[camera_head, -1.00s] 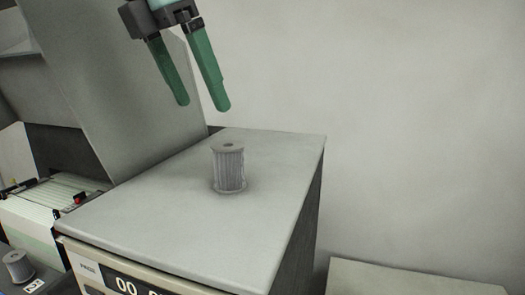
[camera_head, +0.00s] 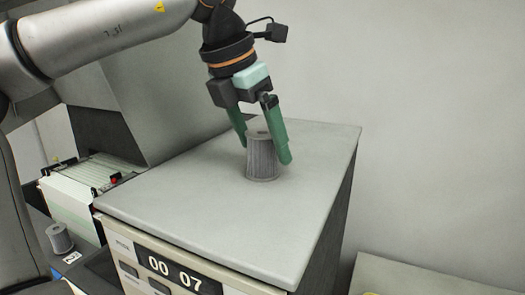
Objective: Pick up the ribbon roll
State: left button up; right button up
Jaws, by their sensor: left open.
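A grey ribbon roll (camera_head: 262,160) stands upright on the flat grey top of a cabinet. My left gripper (camera_head: 265,153) comes down from above with its green fingers open. One finger is at the roll's left side, partly behind it, and the other is at its right side. I cannot tell whether either finger touches the roll. A second, similar grey roll (camera_head: 60,239) stands low at the left, beside a small number label. My right gripper is not in view.
The cabinet top (camera_head: 190,205) is otherwise clear around the roll. A display reading 00 07 (camera_head: 180,275) is on its front. A machine with a card tray (camera_head: 85,190) and a grey slanted panel is at the left. A lower pale surface (camera_head: 430,275) is at the lower right.

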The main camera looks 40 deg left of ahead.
pick_arm(q)
jog(key=shift+w+f, duration=0.1)
jog(key=shift+f, duration=0.25)
jog(key=shift+c, duration=0.3)
grip_shut()
